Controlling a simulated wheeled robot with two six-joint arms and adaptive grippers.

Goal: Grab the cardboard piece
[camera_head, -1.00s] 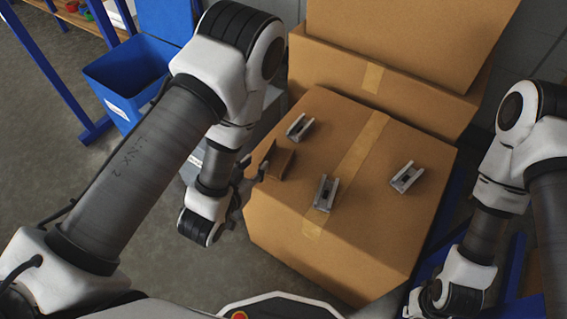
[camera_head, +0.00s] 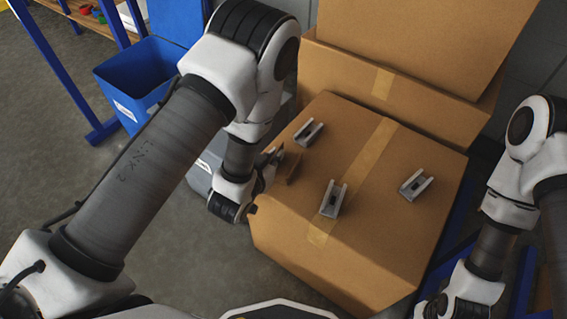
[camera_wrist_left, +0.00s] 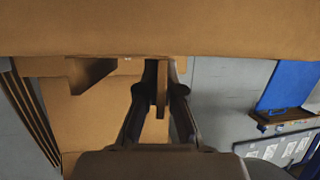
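The small brown cardboard piece (camera_head: 291,168) stands at the left edge of the top of the large cardboard box (camera_head: 345,255). My left gripper (camera_head: 273,160) is at the piece from the left and partly covers it in the head view. In the left wrist view the fingers of my left gripper (camera_wrist_left: 162,80) are close together, with the thin edge of the cardboard piece (camera_wrist_left: 162,92) between them. They look closed on it. My right arm shows at the right, but its gripper is out of view.
Three grey metal brackets (camera_head: 309,133) (camera_head: 333,199) (camera_head: 416,185) lie on the box top. Another large box (camera_head: 440,100) stands behind. A blue bin (camera_head: 125,85) is at the back left. Open floor (camera_head: 50,170) lies at the left.

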